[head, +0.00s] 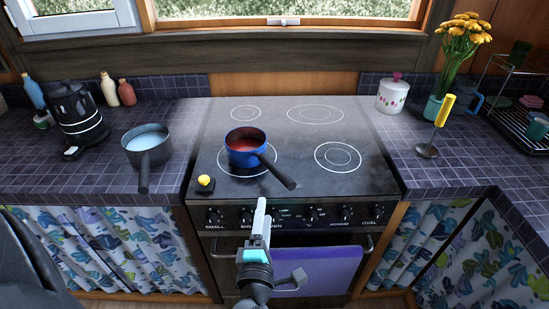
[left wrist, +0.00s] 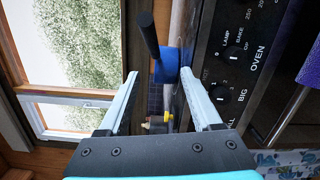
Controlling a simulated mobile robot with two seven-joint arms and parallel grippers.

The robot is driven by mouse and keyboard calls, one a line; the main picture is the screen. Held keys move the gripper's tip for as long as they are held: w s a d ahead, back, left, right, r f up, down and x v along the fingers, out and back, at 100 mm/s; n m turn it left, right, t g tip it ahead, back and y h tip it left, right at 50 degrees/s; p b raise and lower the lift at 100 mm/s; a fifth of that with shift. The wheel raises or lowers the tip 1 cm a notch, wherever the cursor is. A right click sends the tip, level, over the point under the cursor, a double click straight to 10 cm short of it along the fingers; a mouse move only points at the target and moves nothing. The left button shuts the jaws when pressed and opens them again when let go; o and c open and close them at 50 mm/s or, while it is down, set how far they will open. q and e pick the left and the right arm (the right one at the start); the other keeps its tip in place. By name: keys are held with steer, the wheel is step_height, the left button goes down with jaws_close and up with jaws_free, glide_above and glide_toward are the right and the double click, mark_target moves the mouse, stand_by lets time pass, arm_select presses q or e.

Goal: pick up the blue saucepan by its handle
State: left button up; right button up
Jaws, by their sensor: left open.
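The blue saucepan (head: 235,158) stands on the front left of the stove, with a reddish inside. Its dark handle (head: 278,173) points toward the front right, reaching near the stove's front edge. My left gripper (head: 261,203) is in front of the stove, near that edge and short of the handle, touching nothing that I can see. In the left wrist view its fingers (left wrist: 160,73) are apart and empty. Beyond them show the blue saucepan (left wrist: 172,62), partly hidden by a finger, and its dark handle (left wrist: 149,36). My right gripper is not in view.
A small yellow-topped black item (head: 205,184) stands on the stove's front left corner. A grey pan (head: 148,146) with pale contents is on the left counter. Stove knobs (head: 310,215) and a purple towel (head: 318,268) are close to my gripper. The stove's right side is clear.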

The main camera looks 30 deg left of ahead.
arm_select(q)
steer(key=r, duration=0.1)
steer(key=n, duration=0.1)
glide_toward(268, 167)
steer(key=x, duration=0.5)
steer(key=shift+w+a+f, duration=0.3)
steer(key=shift+w+a, duration=0.1)
steer(key=shift+w, duration=0.15)
steer(key=shift+x, duration=2.2)
jaws_close()
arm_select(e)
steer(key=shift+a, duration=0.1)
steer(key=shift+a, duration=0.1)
